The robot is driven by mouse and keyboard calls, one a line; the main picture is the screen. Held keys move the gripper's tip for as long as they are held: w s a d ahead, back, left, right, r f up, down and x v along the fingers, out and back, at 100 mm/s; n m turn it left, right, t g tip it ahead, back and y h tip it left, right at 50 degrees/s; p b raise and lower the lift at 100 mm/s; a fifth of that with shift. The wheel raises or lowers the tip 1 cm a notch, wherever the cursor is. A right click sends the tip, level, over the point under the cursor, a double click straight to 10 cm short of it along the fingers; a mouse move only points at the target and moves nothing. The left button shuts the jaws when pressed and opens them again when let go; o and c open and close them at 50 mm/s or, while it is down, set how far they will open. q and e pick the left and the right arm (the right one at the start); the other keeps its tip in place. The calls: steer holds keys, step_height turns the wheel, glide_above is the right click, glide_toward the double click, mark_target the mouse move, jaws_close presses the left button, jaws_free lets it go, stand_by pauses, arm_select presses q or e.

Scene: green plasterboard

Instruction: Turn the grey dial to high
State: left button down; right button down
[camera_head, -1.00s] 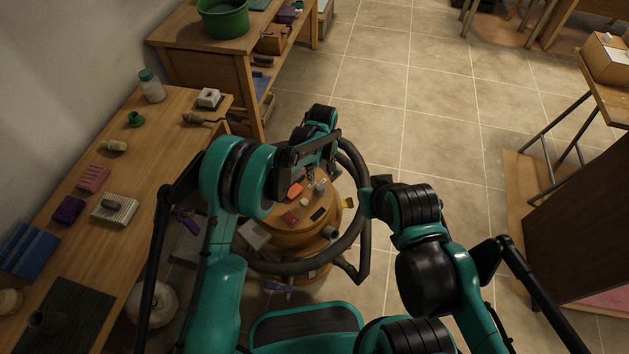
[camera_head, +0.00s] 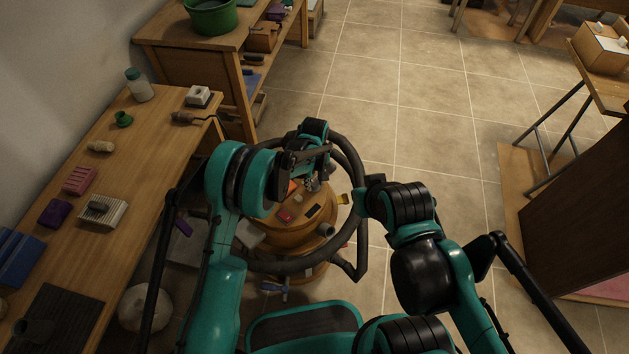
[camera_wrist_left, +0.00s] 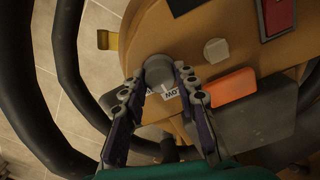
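The grey dial (camera_wrist_left: 158,72) is a round knob on the orange machine's top (camera_wrist_left: 185,30) in the left wrist view. My left gripper (camera_wrist_left: 159,78) has its two fingers spread, one on each side of the dial; I cannot tell whether they touch it. A white label with dark letters, partly hidden, lies beside the dial. In the head view the orange machine (camera_head: 290,240) stands on the floor, and my left gripper (camera_head: 311,184) is over its top. The dial's setting is not readable.
A pale knob (camera_wrist_left: 216,50), a red switch (camera_wrist_left: 279,14) and an orange block (camera_wrist_left: 232,87) are near the dial. A thick black hose (camera_head: 357,235) loops around the machine. A cluttered workbench (camera_head: 130,215) stands at left. Tiled floor (camera_head: 420,90) is open beyond.

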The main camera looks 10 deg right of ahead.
mark_target(315, 182)
arm_select(q)
steer(key=shift+m, duration=0.3)
steer(key=m, duration=0.5)
steer(key=shift+m, duration=0.3)
steer(key=m, duration=0.5)
steer(key=shift+m, duration=0.3)
stand_by(0.4)
steer(key=c, duration=1.2)
jaws_free()
steer(key=shift+o, duration=0.2)
steer(key=shift+r, duration=0.1)
step_height(315, 182, up, 12)
